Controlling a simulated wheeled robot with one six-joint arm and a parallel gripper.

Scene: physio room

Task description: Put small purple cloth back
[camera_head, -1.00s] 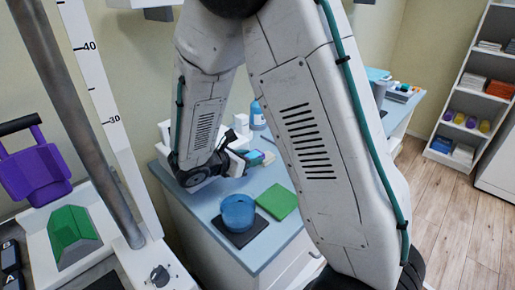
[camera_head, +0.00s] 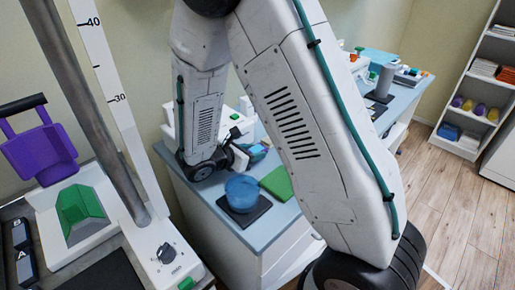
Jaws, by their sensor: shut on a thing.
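My gripper (camera_head: 243,155) is low over the far part of the blue-topped cabinet (camera_head: 208,200), behind the blue bowl. It is small and partly hidden by my own arm. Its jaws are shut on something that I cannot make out. A small blue thing (camera_head: 258,151) shows at its right, and I cannot tell whether they touch. I cannot pick out a small purple cloth anywhere. A folded green cloth (camera_head: 277,183) lies on the cabinet top, right of the bowl.
The translucent blue bowl (camera_head: 241,194) stands on a dark mat (camera_head: 242,218) near the cabinet's front. A white device with a purple part (camera_head: 40,155) and a tall post are at left. A shelf (camera_head: 470,125) with folded cloths and purple and yellow items stands at right. Wooden floor is clear there.

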